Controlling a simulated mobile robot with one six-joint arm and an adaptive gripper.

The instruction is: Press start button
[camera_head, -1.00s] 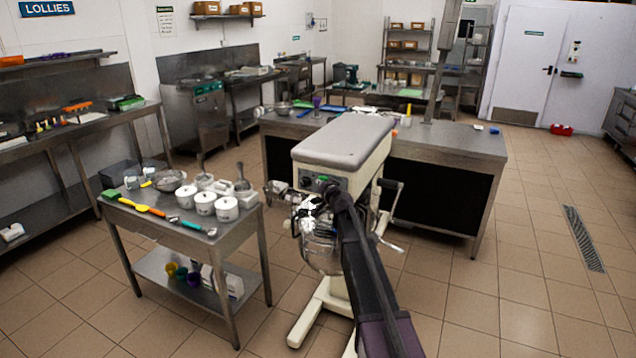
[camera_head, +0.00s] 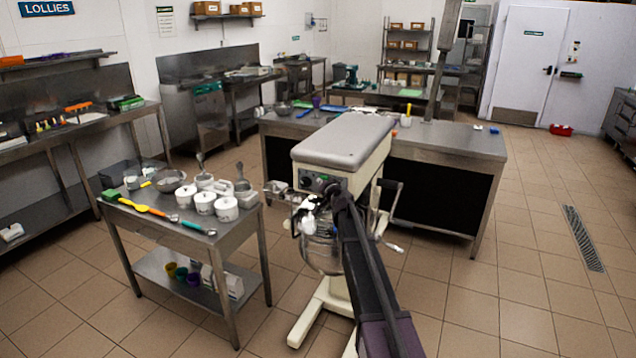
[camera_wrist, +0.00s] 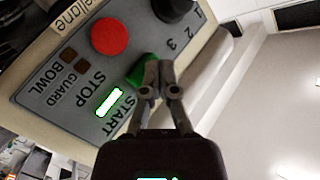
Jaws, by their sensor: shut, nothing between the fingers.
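The mixer's control panel (camera_wrist: 70,75) fills the left of the wrist view, tilted. The green start button (camera_wrist: 140,75) sits by the START label, partly hidden behind my fingertips. My gripper (camera_wrist: 158,68) is shut and empty, with its tips at the button; whether they touch or press it I cannot tell. The red stop button (camera_wrist: 110,37) is beside it. A small bar (camera_wrist: 109,102) glows white-green between the STOP and START labels. In the head view the mixer (camera_head: 345,145) stands mid-floor, with my arm reaching its front panel (camera_head: 318,182).
A black knob (camera_wrist: 174,6) with numbers is on the same panel. A steel trolley (camera_head: 140,225) with white tubs and utensils stands left of the mixer. A steel worktable (camera_head: 450,140) is behind it. Tiled floor to the right is open.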

